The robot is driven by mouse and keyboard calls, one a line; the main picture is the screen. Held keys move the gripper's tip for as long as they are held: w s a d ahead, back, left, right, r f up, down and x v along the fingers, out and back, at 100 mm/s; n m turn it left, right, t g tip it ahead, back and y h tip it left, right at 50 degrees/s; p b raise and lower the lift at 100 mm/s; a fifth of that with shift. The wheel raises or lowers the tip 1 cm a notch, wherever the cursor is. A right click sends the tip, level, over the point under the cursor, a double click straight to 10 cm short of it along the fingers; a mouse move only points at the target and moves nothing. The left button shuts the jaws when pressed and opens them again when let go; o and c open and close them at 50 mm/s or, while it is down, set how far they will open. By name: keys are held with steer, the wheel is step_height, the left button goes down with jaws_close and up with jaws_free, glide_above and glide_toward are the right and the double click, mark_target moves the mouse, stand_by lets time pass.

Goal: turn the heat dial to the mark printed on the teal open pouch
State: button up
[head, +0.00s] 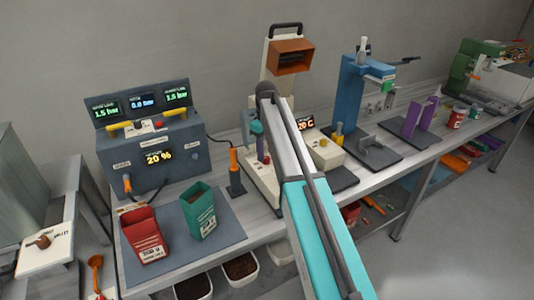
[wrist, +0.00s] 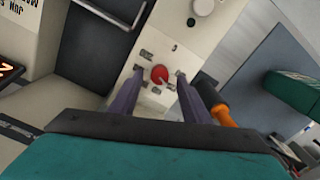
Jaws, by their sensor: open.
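A red dial (wrist: 159,75), with several small printed labels around it, sits on a cream machine panel (wrist: 180,42); I take it for the heat dial. My gripper (wrist: 160,80) has its two purple fingers open, one on each side of the dial. I cannot tell whether they touch it. In the head view my gripper (head: 262,153) is over the cream machine (head: 262,189), partly hidden by my arm. The teal open pouch (head: 201,211) stands upright on a dark mat, with a white label whose print is too small to read.
A red pouch (head: 146,236) stands left of the teal one. An orange-handled tool (head: 235,162) stands close to the machine and shows beside my right finger in the wrist view (wrist: 221,114). A blue press (head: 366,95) stands to the right.

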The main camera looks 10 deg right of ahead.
steer(key=shift+f, duration=0.95)
steer(key=c, duration=1)
steer(key=shift+c, duration=0.2)
